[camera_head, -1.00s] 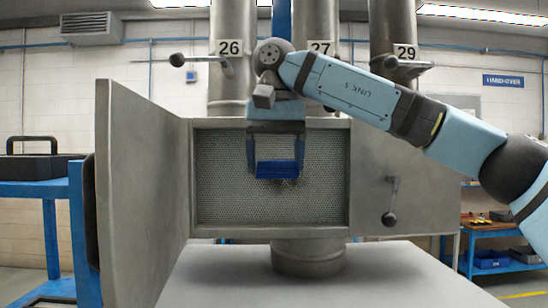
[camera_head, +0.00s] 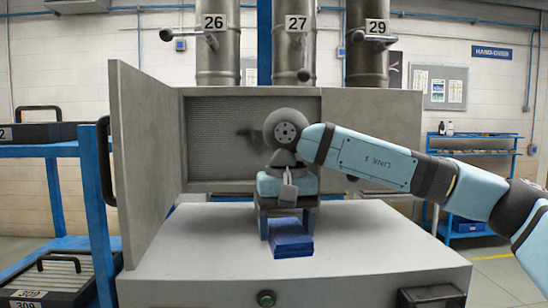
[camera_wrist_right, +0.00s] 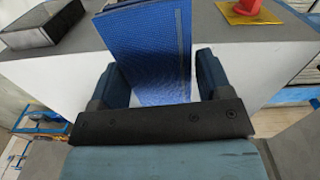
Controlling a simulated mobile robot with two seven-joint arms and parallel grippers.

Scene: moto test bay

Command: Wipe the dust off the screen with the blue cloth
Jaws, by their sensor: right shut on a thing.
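The screen (camera_head: 213,128) is a grey mesh panel in an open steel housing behind the bench. A dark smudge of dust (camera_head: 250,138) shows on it, partly behind my right arm. My right gripper (camera_head: 288,226) is low over the bench top in front of the housing, away from the screen. It is shut on the blue cloth (camera_head: 292,242), a folded pad hanging between its fingers. The cloth also fills the middle of the right wrist view (camera_wrist_right: 146,50), between both fingers. The lower right of the screen is hidden by my arm. My left gripper is not in view.
The housing's door (camera_head: 148,160) stands open on the left. The bench top (camera_head: 385,250) is mostly clear in the head view. The right wrist view shows a grey metal block (camera_wrist_right: 45,24) and a yellow plate (camera_wrist_right: 248,12) with a red piece. A blue rack (camera_head: 95,205) stands left.

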